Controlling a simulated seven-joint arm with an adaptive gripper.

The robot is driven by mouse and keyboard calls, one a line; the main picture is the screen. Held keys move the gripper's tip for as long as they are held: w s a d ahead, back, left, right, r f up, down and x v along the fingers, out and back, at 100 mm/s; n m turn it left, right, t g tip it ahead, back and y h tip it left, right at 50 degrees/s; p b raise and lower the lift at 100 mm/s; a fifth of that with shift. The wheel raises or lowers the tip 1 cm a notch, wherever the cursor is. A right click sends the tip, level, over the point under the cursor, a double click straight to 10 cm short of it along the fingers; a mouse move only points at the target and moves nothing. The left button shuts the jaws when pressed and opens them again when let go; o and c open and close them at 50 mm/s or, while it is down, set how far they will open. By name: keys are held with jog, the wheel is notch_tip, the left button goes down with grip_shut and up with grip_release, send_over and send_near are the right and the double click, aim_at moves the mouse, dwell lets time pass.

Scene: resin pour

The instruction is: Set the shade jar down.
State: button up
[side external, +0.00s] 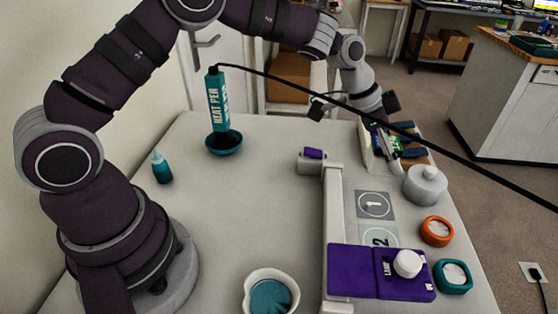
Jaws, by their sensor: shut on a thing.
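My gripper (388,146) is at the back right of the table, pointing down beside a wooden tray (419,159). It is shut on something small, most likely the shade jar. The fingers and black cable cover much of that spot, so I cannot make out its shape or whether it touches the surface below. A translucent grey lidded jar (425,186) stands on the table nearer the camera. An orange-rimmed round container (437,231) and a teal-rimmed one (453,276) stand along the right edge.
A black cable (330,100) runs from the teal heat pen (215,100), upright in a teal cup (224,143), across the view. The table's middle is clear.

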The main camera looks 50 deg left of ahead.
jog(key=w+a+n+t+y, duration=0.15)
jog(key=a+n, duration=0.35)
jog(key=a, duration=0.9)
jog(key=n+y, duration=0.3)
jog(key=n, duration=0.1)
send_over(294, 142)
jog(key=s+d, duration=0.1)
jog(key=s, duration=0.1)
jog(key=f, duration=0.2)
jog(key=a+f, duration=0.1)
jog(key=shift+s+f+t, duration=0.1)
jog(key=shift+f+t, duration=0.25)
notch_tip(294, 142, down, 6)
jog(key=shift+r, duration=0.1)
jog(key=o, duration=1.2)
